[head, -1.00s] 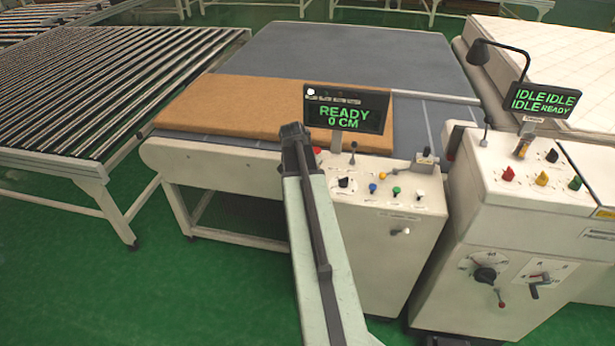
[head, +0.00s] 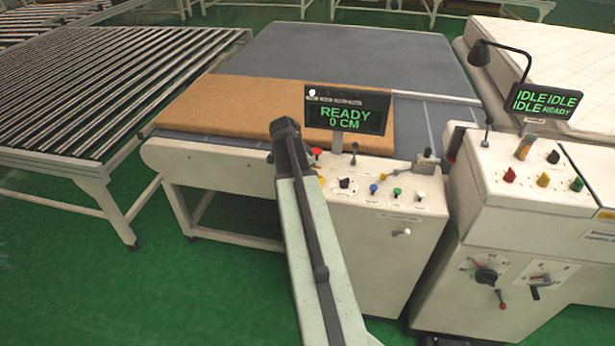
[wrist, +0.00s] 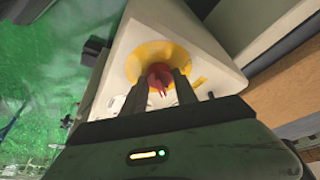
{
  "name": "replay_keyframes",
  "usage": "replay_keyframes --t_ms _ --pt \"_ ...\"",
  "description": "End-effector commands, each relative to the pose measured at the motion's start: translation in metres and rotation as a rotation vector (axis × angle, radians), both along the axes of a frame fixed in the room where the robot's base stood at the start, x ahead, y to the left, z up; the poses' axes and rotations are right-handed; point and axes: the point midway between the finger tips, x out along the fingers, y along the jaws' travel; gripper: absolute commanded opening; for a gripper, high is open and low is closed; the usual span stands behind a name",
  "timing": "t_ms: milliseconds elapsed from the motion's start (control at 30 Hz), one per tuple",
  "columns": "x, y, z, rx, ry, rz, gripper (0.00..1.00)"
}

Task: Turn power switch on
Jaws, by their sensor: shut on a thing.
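In the wrist view a red knob (wrist: 159,72) sits on a round yellow plate (wrist: 177,54) on the pale cabinet face. My gripper (wrist: 162,84) has one finger on each side of the knob and is shut on it. The near part of the knob lies between the fingers. In the head view my arm reaches to the left end of the white control cabinet (head: 375,265), and my gripper's fingers are hidden. The cabinet's display (head: 346,112) reads READY, 0 CM.
A red button (head: 316,151), a blue knob (head: 373,189) and a green knob (head: 397,191) stand on the cabinet top. A brown mattress slab (head: 230,105) lies behind. Another control cabinet (head: 520,205) stands at right, a roller conveyor (head: 90,85) at left.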

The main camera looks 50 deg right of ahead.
Motion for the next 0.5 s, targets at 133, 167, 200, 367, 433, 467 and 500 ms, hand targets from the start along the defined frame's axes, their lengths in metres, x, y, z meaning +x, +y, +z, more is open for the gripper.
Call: replay_keyframes --t_ms 133,167,200,367,433,467,500 --pt "-0.0039 -0.0004 -0.0002 0.001 0.008 -0.007 0.0" --pt "-0.0039 -0.0005 -0.0003 0.001 0.008 -0.007 0.0" --pt "-0.0039 -0.0005 -0.0003 0.001 0.008 -0.007 0.0" --pt "-0.0038 -0.0005 -0.0003 0.001 0.008 -0.005 0.54" --pt "-0.0032 -0.0003 -0.0002 0.0 0.006 -0.005 0.55" --pt "-0.0028 -0.0002 -0.0003 0.001 0.006 -0.004 0.55" --pt "-0.0025 -0.0001 -0.0003 0.001 0.005 -0.003 0.55"
